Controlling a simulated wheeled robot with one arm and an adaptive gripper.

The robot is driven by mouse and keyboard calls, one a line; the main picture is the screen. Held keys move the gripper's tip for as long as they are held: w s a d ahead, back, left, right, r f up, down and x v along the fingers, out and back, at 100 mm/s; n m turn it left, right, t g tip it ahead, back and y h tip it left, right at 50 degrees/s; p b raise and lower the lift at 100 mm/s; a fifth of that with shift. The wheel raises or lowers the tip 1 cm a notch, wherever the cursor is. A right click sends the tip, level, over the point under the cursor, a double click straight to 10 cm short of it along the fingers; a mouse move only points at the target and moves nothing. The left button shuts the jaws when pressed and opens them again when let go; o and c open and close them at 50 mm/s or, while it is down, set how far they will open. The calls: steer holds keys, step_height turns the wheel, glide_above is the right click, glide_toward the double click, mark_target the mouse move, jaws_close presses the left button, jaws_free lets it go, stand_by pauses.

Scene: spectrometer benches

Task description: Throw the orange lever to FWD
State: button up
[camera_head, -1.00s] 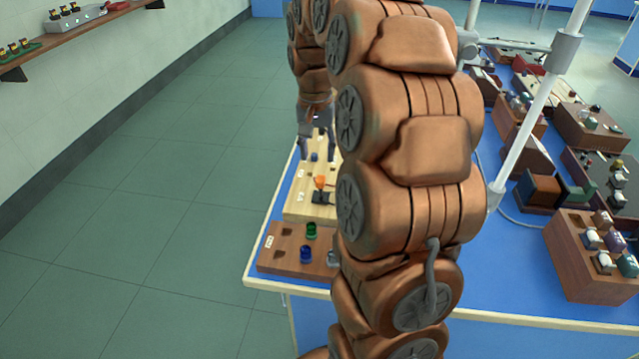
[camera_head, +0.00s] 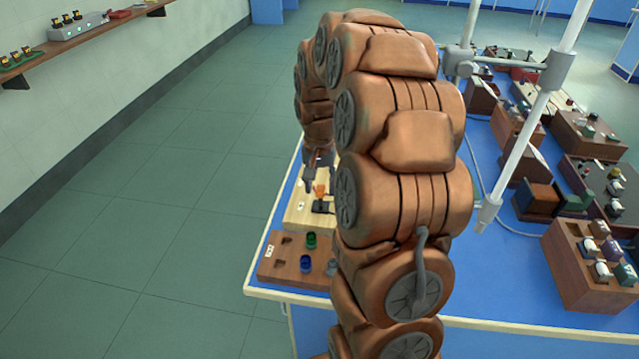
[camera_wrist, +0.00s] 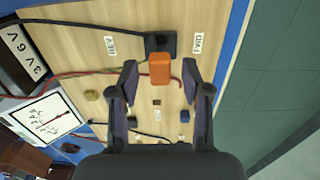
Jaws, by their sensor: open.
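The orange lever (camera_wrist: 160,68) rises from a black base (camera_wrist: 160,43) on a pale wooden board (camera_wrist: 228,12). A FWD label (camera_wrist: 198,43) lies to the right of the base and another label (camera_wrist: 110,45), probably REV, to the left. The lever stands about midway between them; its exact tilt is hard to tell. My gripper (camera_wrist: 160,72) is open, with one finger on each side of the lever and a gap on both sides. In the head view, the lever (camera_head: 320,190) shows beside my gripper (camera_head: 311,182), partly hidden by my arm.
Red and black wires (camera_wrist: 75,73) cross the board, near a meter (camera_wrist: 42,118) and a 3V 6V box (camera_wrist: 18,55). A brown block with blue and green knobs (camera_head: 285,268) sits nearer the table corner. A white stand (camera_head: 530,120) rises to the right. Floor left of the table is clear.

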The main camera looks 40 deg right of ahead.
mark_target(319, 202)
jaws_close()
stand_by(0.3)
steer(key=shift+w+a+f+g+h+b, duration=0.25)
steer(key=shift+w+a+g+h+b, duration=0.25)
steer(key=shift+g+h+b, duration=0.35)
steer(key=shift+w+a+f+g+h+b, duration=0.2)
steer(key=shift+w+a+g+h+b, duration=0.3)
steer(key=shift+b, duration=0.55)
steer(key=shift+w+g+h, duration=0.1)
steer(key=shift+g+h, duration=0.15)
steer(key=shift+g, duration=0.2)
jaws_free()
steer(key=shift+r, duration=0.1)
